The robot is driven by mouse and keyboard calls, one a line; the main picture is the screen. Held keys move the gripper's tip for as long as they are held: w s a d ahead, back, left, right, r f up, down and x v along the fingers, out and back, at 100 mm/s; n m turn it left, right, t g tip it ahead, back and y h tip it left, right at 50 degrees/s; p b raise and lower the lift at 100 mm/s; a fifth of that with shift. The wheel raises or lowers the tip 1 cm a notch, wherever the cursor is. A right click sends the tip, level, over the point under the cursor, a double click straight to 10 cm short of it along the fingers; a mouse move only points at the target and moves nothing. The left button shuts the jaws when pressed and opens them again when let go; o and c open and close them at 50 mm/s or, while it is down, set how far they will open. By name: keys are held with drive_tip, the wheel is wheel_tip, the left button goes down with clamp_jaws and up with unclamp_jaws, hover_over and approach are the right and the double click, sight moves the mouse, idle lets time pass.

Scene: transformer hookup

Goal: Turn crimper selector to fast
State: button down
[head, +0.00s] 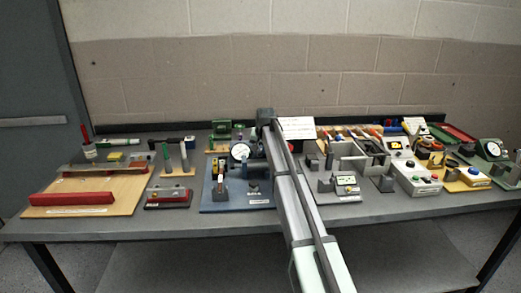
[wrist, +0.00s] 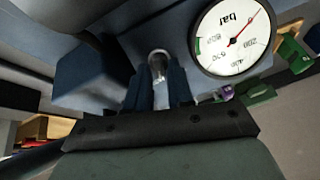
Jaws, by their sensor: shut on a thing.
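The crimper appears to be the blue station in the middle of the table, on a blue base plate (head: 212,206). Its white round pressure gauge (head: 240,152) stands above the base. The gauge (wrist: 235,37) is large in the wrist view, marked "bar", with a red needle pointing up and right. My gripper (wrist: 158,85) is in the lower middle of the wrist view, its fingers shut around a small metal peg (wrist: 158,62) with a rounded, shiny end. I cannot tell whether this peg is the selector; no "fast" marking is readable. My arm hides part of the station in the head view.
A wooden board with a red bar (head: 72,198) lies at the left. A grey box with buttons (head: 417,178) and other stations crowd the right. A white sign (head: 297,127) stands behind my arm. Blue blocks (wrist: 95,75) sit close to my gripper's left.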

drive_tip(key=c, duration=1.3)
unclamp_jaws()
drive_tip(key=shift+c, duration=0.2)
drive_tip(key=shift+r, duration=0.1)
drive_tip(key=v, duration=1.3)
drive_tip(key=shift+s+r, duration=0.2)
drive_tip(key=shift+r, duration=0.1)
drive_tip(key=shift+o, duration=0.4)
